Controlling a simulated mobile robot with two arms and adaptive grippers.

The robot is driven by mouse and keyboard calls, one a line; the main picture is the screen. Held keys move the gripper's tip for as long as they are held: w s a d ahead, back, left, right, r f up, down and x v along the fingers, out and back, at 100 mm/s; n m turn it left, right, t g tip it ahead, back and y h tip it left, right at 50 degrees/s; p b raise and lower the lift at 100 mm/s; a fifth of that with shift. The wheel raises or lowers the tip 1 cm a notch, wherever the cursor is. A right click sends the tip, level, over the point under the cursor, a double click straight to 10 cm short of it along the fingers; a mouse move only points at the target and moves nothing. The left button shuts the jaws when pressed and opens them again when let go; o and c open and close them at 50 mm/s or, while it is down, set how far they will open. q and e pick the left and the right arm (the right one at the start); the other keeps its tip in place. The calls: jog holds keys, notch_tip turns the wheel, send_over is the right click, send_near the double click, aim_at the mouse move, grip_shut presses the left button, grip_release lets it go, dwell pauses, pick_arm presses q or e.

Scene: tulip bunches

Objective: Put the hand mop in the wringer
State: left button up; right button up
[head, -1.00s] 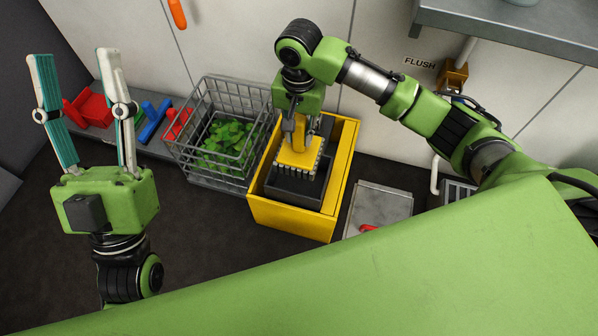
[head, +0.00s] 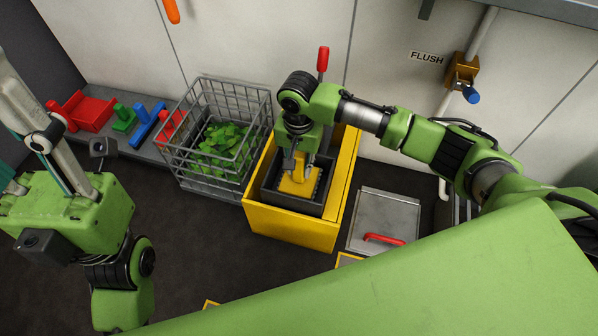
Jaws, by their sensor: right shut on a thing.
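The hand mop (head: 299,187) has a yellow block head; its lower part is hidden inside the wringer's dark inner tray. The wringer (head: 290,228) is a yellow box with a dark grey tray inside, standing on the floor in the middle of the head view. My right gripper (head: 300,168) points down over the tray and is shut on the mop. Whether the mop touches the tray's bottom cannot be told. My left gripper (head: 18,130) is at the left edge, open and empty, away from the wringer and partly cut off.
A wire basket (head: 258,98) with green leaves stands just left of the wringer. Red, green and blue pieces (head: 92,112) sit on a ledge at the left. A grey lid with a red handle (head: 384,239) lies to the right. A red-tipped lever (head: 322,60) rises behind.

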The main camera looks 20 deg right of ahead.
jog(key=shift+f, duration=0.6)
jog(key=o, duration=1.1)
